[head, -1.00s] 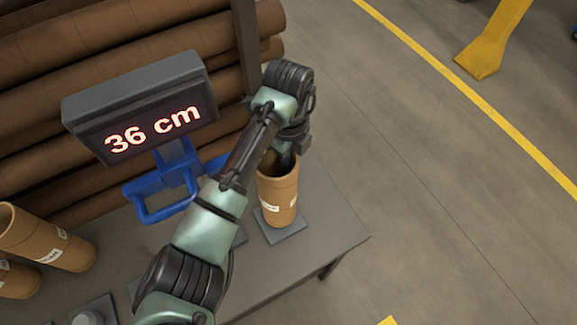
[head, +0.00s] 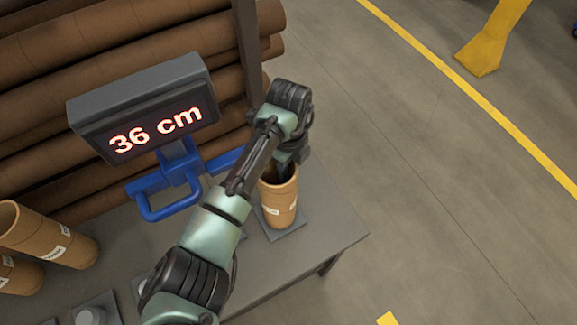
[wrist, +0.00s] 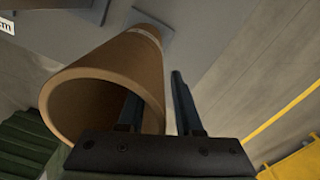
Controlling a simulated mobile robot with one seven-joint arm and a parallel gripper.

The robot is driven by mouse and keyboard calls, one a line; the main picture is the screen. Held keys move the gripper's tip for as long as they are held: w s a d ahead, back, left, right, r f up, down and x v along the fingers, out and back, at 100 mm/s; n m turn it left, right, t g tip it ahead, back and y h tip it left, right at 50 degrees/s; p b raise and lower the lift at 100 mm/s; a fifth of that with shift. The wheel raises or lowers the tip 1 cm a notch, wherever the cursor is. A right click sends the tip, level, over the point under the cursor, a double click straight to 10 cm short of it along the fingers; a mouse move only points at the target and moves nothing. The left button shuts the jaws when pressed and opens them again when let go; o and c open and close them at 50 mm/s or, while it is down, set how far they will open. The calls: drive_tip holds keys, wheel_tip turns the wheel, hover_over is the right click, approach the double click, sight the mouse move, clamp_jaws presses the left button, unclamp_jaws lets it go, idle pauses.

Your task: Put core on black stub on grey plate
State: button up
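A brown cardboard core (head: 279,203) stands upright on a dark grey square plate (head: 297,226) near the table's right end; any stub under it is hidden. My gripper (head: 282,172) points down at the core's open top. In the wrist view the core (wrist: 115,62) opens toward the camera. There my gripper (wrist: 156,88) is open, with one finger inside the core's mouth and the other outside its right wall. A gap shows between the outer finger and the wall.
More cores (head: 55,240) stand at the left. Front plates, one with a grey stub (head: 90,317), lie near my arm. A display reading "36 cm" (head: 155,130) and a blue bracket (head: 165,195) stand behind. Large brown rolls (head: 60,45) fill the back. Floor lies open at the right.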

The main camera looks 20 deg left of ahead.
wheel_tip(320, 180, up, 12)
drive_tip(key=shift+r+b, duration=0.25)
drive_tip(key=shift+b, duration=0.5)
